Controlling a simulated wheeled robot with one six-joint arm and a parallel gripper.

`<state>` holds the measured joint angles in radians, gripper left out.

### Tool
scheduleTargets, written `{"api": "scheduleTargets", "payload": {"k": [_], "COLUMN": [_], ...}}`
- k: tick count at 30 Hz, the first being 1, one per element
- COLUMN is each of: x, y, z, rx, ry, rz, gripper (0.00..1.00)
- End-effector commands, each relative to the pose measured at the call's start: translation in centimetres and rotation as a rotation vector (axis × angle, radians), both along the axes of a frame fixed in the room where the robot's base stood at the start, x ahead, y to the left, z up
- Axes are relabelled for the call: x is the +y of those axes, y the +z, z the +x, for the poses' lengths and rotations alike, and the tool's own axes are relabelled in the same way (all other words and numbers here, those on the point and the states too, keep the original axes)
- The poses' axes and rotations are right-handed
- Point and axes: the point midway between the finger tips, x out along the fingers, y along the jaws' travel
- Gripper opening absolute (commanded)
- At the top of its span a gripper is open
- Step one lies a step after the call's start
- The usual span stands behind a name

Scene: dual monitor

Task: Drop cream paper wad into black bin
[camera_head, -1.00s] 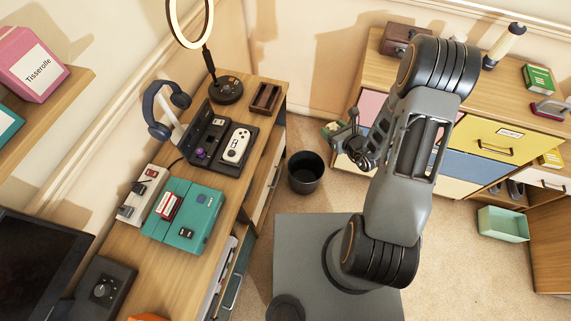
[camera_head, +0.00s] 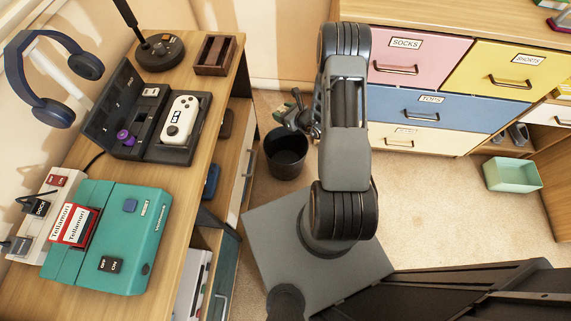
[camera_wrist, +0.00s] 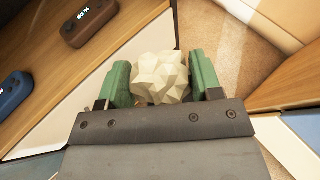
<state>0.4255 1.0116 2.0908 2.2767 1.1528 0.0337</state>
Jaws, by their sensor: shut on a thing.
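The cream paper wad (camera_wrist: 162,77) is a crumpled, faceted ball. In the wrist view it sits between the two green fingers of my gripper (camera_wrist: 161,80), which are shut on it. In the head view my gripper (camera_head: 296,110) shows beside the upper arm, just above and behind the rim of the black bin as pictured; I cannot make out the wad there. The black bin (camera_head: 286,160) stands upright and open on the carpet, between the desk and the drawer unit. I cannot tell whether the wad is over its opening. The bin is not clearly visible in the wrist view.
The wooden desk (camera_head: 185,200) on the left carries a teal console (camera_head: 125,230) and a white controller (camera_head: 180,118). A drawer unit (camera_head: 430,110) stands behind the arm. A mint tray (camera_head: 512,176) lies on the floor at right. Carpet between is clear.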

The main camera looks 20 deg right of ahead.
Motion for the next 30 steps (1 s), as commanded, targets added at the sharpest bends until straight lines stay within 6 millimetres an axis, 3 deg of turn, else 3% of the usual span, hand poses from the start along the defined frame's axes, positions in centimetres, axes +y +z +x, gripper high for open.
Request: {"api": "scheduleTargets", "payload": {"k": [1,6,9,15,30], "x": [-0.5,-1.9,-2.6,-3.3,-3.5], "y": [-4.1,-9.9,-12.3,-14.9,-18.5], "z": [0.2,0.6,0.7,0.9,0.9], "rx": [0.000,0.000,0.001,0.000,0.002], "ry": [-0.006,-0.019,-0.027,-0.033,-0.036], "rz": [0.001,0.000,-0.001,-0.001,-0.001], "gripper": [0.38,0.38,0.38,0.38,0.38]}}
